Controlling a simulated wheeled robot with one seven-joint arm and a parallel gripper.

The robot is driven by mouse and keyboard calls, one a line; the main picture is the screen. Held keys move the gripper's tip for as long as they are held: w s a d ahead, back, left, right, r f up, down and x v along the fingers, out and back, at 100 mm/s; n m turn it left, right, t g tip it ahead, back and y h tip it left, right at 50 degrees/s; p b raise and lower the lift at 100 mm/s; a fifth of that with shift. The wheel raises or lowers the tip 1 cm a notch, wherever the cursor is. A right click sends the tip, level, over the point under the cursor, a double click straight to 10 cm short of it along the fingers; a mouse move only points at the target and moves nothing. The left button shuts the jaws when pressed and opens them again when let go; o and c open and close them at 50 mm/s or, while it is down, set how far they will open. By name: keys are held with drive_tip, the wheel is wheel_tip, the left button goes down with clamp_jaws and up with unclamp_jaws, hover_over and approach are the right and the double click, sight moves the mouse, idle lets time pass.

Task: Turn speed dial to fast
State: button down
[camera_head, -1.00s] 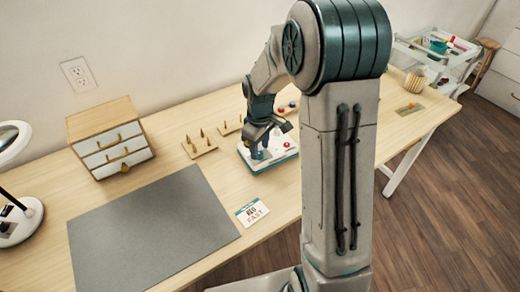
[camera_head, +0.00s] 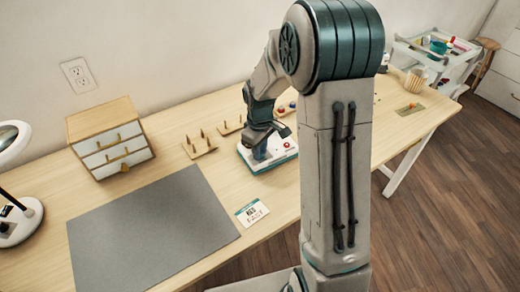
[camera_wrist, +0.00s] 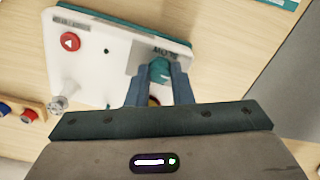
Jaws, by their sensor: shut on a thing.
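The white and teal machine (camera_head: 284,153) stands on the wooden table, partly hidden by my arm. In the wrist view its white panel (camera_wrist: 110,75) carries a red button with a white triangle (camera_wrist: 69,41) and a teal speed dial (camera_wrist: 160,70). The lettering beside the dial reads upside down, seemingly "SLOW". My gripper (camera_wrist: 161,82) is shut on the dial, with one blue finger on each side. The dial's pointer and any "FAST" mark on the panel cannot be made out. In the head view my gripper (camera_head: 261,152) is lowered onto the machine.
A printed card reading "FAST" (camera_head: 252,213) lies in front of the machine. A grey mat (camera_head: 150,230) lies at the left, with a small drawer cabinet (camera_head: 105,135) behind it. Pegged wooden boards (camera_head: 198,148) stand left of the machine. The mat is clear.

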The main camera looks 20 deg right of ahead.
drive_tip(key=shift+m, duration=0.3)
drive_tip(key=m+b, duration=0.1)
drive_tip(key=m, duration=0.2)
drive_tip(key=shift+m, duration=0.4)
drive_tip(key=m, duration=0.4)
drive_tip(key=shift+m, duration=0.3)
drive_tip(key=m, duration=0.4)
drive_tip(key=shift+r, duration=0.1)
drive_tip(key=shift+m+p, duration=0.35)
drive_tip(key=shift+m, duration=1.85)
drive_tip(key=c, duration=1.3)
unclamp_jaws()
